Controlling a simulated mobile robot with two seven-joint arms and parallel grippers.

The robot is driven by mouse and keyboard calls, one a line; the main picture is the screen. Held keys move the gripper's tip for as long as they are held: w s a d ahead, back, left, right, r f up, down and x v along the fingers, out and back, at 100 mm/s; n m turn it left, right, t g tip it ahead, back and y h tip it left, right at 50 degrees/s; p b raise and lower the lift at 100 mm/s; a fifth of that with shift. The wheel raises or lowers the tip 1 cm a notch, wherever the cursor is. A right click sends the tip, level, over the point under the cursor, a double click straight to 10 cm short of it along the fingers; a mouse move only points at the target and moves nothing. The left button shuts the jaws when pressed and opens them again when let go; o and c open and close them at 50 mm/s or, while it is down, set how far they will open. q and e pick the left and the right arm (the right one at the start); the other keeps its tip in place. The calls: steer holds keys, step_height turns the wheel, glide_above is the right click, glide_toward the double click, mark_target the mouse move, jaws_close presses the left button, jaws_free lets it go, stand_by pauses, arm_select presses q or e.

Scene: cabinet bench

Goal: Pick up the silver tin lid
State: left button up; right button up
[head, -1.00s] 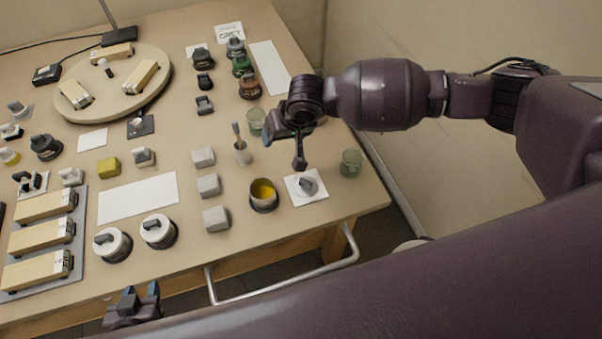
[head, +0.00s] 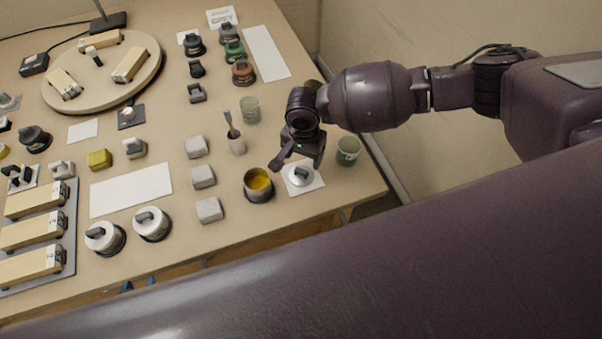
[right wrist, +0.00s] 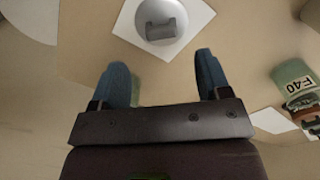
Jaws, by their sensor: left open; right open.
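The silver tin lid (head: 299,175) is a round shallow disc with a grey knob. It lies on a white square card (head: 316,187) near the table's right front corner. In the right wrist view the lid (right wrist: 162,28) is at the top middle, ahead of the fingers and apart from them. My right gripper (head: 298,160) is open and empty, just behind the lid; its two blue fingertips show in the right wrist view (right wrist: 162,72). My left gripper (head: 138,286) shows only as blue fingertips below the table's front edge, open.
A cup of yellow contents (head: 258,185) stands just left of the lid, and a green glass (head: 348,151) just right. A brush holder (head: 236,142) and another green glass (head: 250,109) stand behind. Grey blocks (head: 203,177) line the left. The table's front edge is close.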

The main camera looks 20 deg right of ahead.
mark_target(302, 170)
steer(key=f, duration=0.2)
steer(key=f+b, duration=0.1)
steer(key=f, duration=0.2)
steer(key=shift+a+f, duration=0.2)
steer(key=shift+f, duration=0.4)
steer(key=c, duration=1)
